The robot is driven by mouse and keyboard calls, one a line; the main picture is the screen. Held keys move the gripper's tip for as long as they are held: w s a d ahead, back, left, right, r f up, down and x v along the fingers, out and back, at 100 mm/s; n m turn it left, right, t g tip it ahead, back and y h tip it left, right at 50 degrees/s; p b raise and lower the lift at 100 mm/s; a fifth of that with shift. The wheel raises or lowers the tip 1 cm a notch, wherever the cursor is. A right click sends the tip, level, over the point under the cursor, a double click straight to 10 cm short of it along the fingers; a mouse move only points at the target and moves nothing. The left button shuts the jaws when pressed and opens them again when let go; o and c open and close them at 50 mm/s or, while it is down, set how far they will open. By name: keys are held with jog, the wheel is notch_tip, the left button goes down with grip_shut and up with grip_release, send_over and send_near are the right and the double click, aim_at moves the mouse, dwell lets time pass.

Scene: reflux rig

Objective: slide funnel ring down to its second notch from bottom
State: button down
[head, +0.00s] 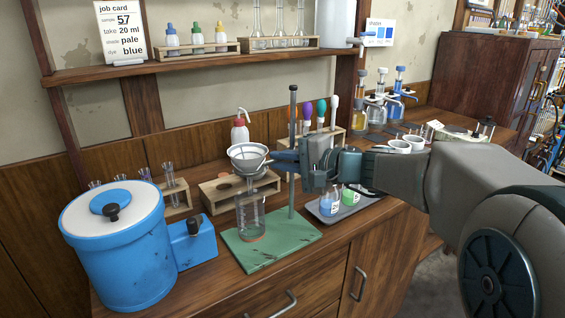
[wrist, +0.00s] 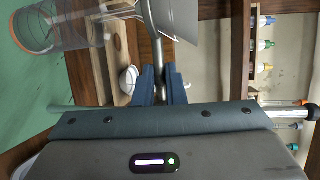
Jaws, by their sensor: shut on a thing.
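The stand has a green base plate (head: 290,233) and a thin upright rod (head: 292,115) with a dark cap. A pale funnel (head: 248,155) sits in the funnel ring (head: 262,177) around the rod's middle height, above a clear glass cylinder (head: 250,218). My gripper (head: 279,160) is beside the ring, at the rod. In the wrist view its blue fingers (wrist: 161,78) are shut on a grey metal bar of the ring, and the funnel (wrist: 180,18) and cylinder (wrist: 62,28) show beyond. The rod's notches are too small or hidden to tell.
A blue lidded pot (head: 115,250) stands left of the stand. A wooden block (head: 220,190) and a red-capped wash bottle (head: 240,133) are behind. A grey tray (head: 365,202) with blue and green flasks lies right of the base, below my arm.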

jog(key=shift+f+b, duration=0.35)
jog(key=shift+f, duration=0.3)
jog(key=c, duration=1.5)
grip_release()
jog(key=v, duration=1.4)
jog(key=shift+p, duration=0.3)
